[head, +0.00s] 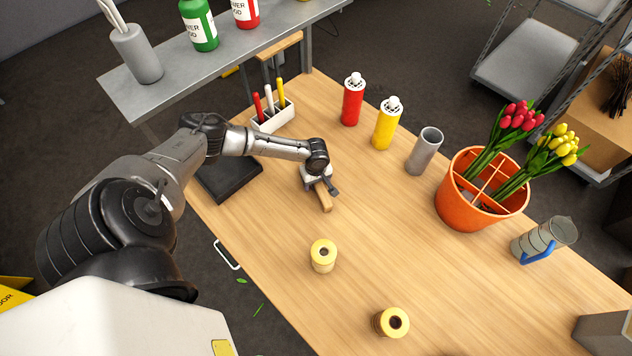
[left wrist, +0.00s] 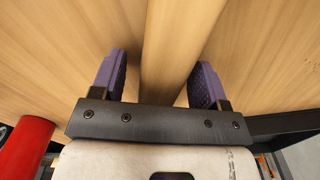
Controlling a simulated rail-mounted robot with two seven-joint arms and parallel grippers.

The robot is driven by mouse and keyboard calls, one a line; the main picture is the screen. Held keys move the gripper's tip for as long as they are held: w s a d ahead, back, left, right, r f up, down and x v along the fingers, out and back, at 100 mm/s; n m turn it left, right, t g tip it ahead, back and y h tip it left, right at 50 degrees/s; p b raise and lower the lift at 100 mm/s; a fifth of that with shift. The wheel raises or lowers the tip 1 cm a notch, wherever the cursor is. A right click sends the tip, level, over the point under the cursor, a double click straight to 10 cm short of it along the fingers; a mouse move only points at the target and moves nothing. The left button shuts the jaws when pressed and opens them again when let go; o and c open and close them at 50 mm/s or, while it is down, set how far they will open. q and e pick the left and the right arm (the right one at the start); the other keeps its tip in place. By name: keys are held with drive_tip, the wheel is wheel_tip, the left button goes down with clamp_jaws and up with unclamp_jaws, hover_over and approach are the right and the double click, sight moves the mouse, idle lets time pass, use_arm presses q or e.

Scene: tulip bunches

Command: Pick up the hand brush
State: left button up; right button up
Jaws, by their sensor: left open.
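The hand brush (head: 325,201) lies on the wooden table, with its pale wooden part showing below my left gripper (head: 323,187). In the left wrist view, a wooden bar, the hand brush (left wrist: 178,40), runs between the two purple finger pads of my left gripper (left wrist: 160,75). The pads stand apart with a gap on each side of the wood. The gripper is open, right over the brush, and hides part of it. Bristles do not show. My right gripper is not in view.
A red shaker bottle (head: 352,100), a yellow one (head: 387,124) and a grey cup (head: 425,151) stand behind. A white holder (head: 273,117) is behind left. An orange tulip bucket (head: 468,211) stands right. Two yellow rolls (head: 323,256) are in front. The table between rolls and bucket is clear.

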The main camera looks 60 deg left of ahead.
use_arm(q)
drive_tip(key=c, duration=1.1)
drive_tip(key=shift+r, duration=0.55)
drive_tip(key=r, duration=0.2)
drive_tip(key=d+r+p, duration=0.1)
drive_tip(key=shift+w+d+r, duration=0.2)
drive_tip(key=shift+r, duration=0.15)
drive_tip(key=w+d+r, duration=0.1)
drive_tip(key=d+r, duration=0.1)
drive_tip(key=d, duration=0.1)
drive_tip(key=d+r, duration=0.2)
drive_tip(key=d, duration=0.1)
drive_tip(key=w+d+r+p, duration=0.1)
drive_tip(key=d+r, duration=0.1)
drive_tip(key=d, duration=0.2)
drive_tip(key=shift+w, duration=0.35)
